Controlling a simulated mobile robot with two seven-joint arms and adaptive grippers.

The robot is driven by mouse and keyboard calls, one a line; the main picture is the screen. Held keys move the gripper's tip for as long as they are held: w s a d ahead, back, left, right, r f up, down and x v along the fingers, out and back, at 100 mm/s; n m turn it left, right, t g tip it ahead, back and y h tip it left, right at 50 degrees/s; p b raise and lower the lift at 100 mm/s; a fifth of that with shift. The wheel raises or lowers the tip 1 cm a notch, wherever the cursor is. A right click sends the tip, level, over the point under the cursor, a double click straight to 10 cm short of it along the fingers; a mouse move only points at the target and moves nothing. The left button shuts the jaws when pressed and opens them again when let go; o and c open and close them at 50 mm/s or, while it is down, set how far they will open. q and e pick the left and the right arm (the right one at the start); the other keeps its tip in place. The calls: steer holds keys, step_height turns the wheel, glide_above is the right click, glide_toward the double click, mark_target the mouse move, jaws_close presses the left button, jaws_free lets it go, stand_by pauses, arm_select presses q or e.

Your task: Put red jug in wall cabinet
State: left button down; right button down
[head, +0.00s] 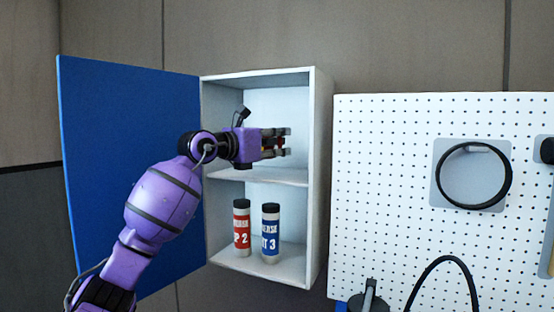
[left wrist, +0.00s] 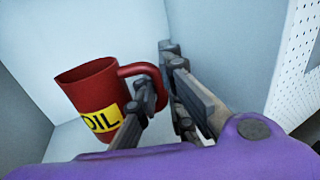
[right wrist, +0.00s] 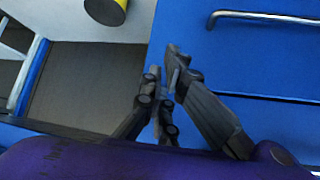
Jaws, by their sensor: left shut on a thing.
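The white wall cabinet (head: 321,180) stands open, its blue door (head: 130,170) swung out to the left. My left gripper (head: 287,142) is inside the upper compartment, above the middle shelf. In the left wrist view the red jug (left wrist: 92,90), with a yellow OIL label, is upright. My left gripper (left wrist: 158,75) is shut on its handle. In the head view the gripper hides nearly all of the jug. I cannot tell whether its base touches the shelf. My right gripper (right wrist: 162,80) shows only in the right wrist view, fingertips together, with nothing visible between them.
A red-labelled bottle (head: 241,230) and a blue-labelled bottle (head: 270,232) stand in the lower compartment. A white pegboard (head: 390,150) with a black ring (head: 510,175) is right of the cabinet. Below my right gripper is a blue surface with a metal handle (right wrist: 265,17).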

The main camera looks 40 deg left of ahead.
arm_select(q)
steer(key=shift+w+f+p, duration=0.1)
steer(key=shift+f+p, duration=0.25)
steer(key=shift+f, duration=1.9)
steer(key=shift+f, duration=0.15)
steer(key=c, duration=1.9)
jaws_free()
steer(key=shift+o, duration=0.2)
steer(key=shift+r, duration=0.2)
steer(key=shift+s+f, duration=0.2)
steer(key=shift+s, duration=0.05)
steer(key=s+b, duration=0.1)
steer(key=s, duration=1)
steer(key=shift+s+a+r, duration=0.15)
steer(key=shift+s+a, duration=0.05)
steer(key=shift+a, duration=0.25)
